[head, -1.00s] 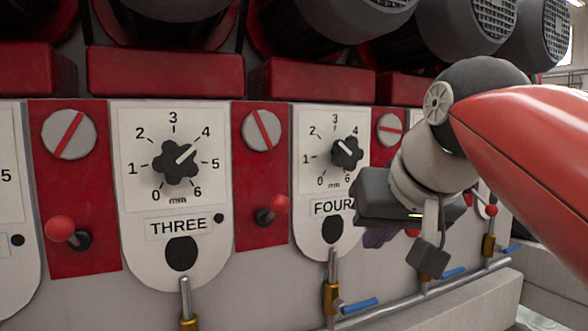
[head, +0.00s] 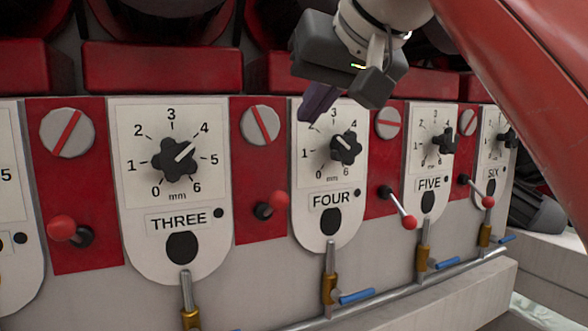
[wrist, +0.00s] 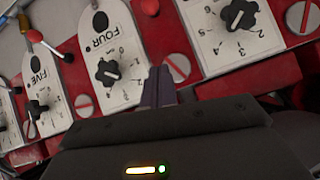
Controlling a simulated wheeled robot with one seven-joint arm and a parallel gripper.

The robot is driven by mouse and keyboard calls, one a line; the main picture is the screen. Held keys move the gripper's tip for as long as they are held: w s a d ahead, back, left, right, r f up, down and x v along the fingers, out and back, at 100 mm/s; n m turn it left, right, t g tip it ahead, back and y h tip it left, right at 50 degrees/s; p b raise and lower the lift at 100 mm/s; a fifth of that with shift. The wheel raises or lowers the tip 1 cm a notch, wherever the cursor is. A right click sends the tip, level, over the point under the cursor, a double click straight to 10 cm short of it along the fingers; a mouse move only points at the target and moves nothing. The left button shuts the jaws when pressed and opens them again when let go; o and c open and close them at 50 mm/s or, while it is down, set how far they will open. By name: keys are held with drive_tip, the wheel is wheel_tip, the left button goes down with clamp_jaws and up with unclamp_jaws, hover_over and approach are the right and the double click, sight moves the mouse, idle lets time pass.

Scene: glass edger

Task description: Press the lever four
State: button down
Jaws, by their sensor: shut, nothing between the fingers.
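The white plate marked FOUR (head: 331,232) has a black dial knob and stands right of the THREE plate; it also shows upside down in the wrist view (wrist: 125,92). A red-ball lever (head: 271,206) left of it points out and slightly up. Another red-ball lever (head: 403,211), between FOUR and FIVE, tilts down to the right; its ball shows in the wrist view (wrist: 33,36). I cannot tell for certain which is lever four. My gripper (head: 316,104) is shut and empty, its purple fingers over the top of the FOUR plate, apart from both levers.
The THREE (head: 180,268), FIVE and SIX plates line the same panel, with further red-ball levers beside THREE and SIX. Red blocks and dark motors sit above the plates. Pipes with blue handles (head: 357,297) and a pale ledge lie below. Space in front of the lower panel is clear.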

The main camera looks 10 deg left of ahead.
hover_over(284, 194)
drive_tip(key=w, duration=0.2)
drive_tip(key=f, duration=0.6)
drive_tip(key=shift+s, duration=0.25)
drive_tip(key=shift+s+f+b, duration=0.2)
drive_tip(key=shift+f+b, duration=0.3)
drive_tip(key=shift+f, duration=0.15)
drive_tip(key=shift+s+f+b, duration=0.2)
drive_tip(key=shift+f+b, duration=0.3)
drive_tip(key=shift+f, duration=0.1)
drive_tip(key=shift+s+d+f, duration=0.1)
drive_tip(key=shift+s+f, duration=0.25)
drive_tip(key=shift+f, duration=0.2)
drive_tip(key=shift+f+b, duration=0.1)
drive_tip(key=shift+b, duration=0.2)
